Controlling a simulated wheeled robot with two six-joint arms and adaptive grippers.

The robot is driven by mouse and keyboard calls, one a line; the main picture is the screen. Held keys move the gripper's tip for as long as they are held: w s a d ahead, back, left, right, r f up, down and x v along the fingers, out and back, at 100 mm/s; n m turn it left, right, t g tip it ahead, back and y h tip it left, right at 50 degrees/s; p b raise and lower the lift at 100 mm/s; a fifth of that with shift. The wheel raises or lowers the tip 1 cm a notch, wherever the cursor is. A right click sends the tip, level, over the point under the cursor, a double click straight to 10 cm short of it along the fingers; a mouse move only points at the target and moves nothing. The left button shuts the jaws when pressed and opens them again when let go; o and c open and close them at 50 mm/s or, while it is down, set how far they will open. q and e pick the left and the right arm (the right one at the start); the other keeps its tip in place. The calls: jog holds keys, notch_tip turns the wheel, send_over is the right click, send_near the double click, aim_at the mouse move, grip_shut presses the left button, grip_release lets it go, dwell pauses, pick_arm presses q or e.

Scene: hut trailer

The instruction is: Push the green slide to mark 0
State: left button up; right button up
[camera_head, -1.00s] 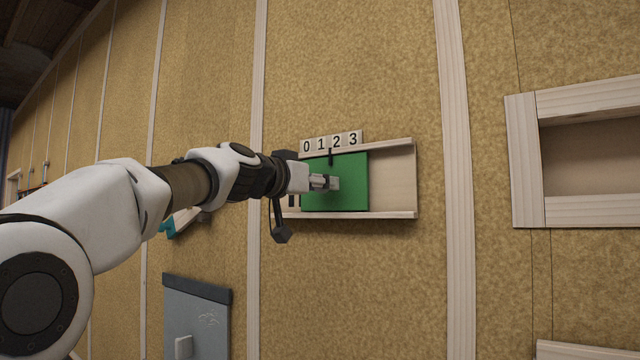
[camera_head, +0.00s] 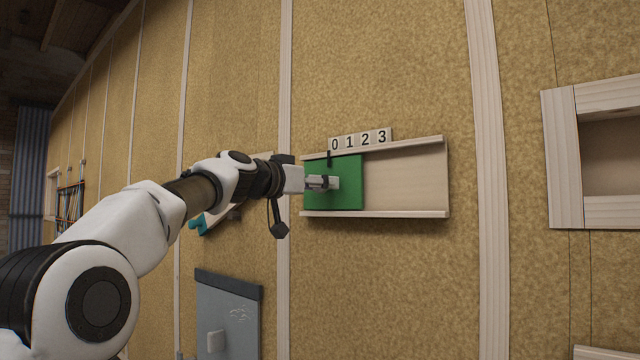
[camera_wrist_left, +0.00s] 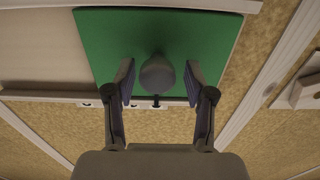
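The green slide (camera_head: 350,184) sits at the left part of a wooden rail frame (camera_head: 410,213) on the wall. Its black pointer (camera_head: 329,159) stands just below the mark 0 tile (camera_head: 335,143), slightly toward that tile's left side. My left gripper (camera_head: 325,183) reaches in from the left to the slide's front. In the left wrist view the green slide (camera_wrist_left: 112,40) carries a grey knob (camera_wrist_left: 157,74). The two fingers of my left gripper (camera_wrist_left: 159,82) stand on either side of the knob, with small gaps showing. My right gripper is not in view.
The rail right of the slide is empty. Tiles 1, 2 and 3 (camera_head: 382,136) continue to the right above the rail. A grey panel (camera_head: 228,315) hangs below left, and a wooden-framed recess (camera_head: 562,160) is at the right.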

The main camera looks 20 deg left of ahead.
pick_arm(q)
jog(key=shift+w+f, duration=0.25)
jog(key=shift+w, duration=0.15)
jog(key=v, duration=0.7)
jog(key=shift+s+a, duration=0.15)
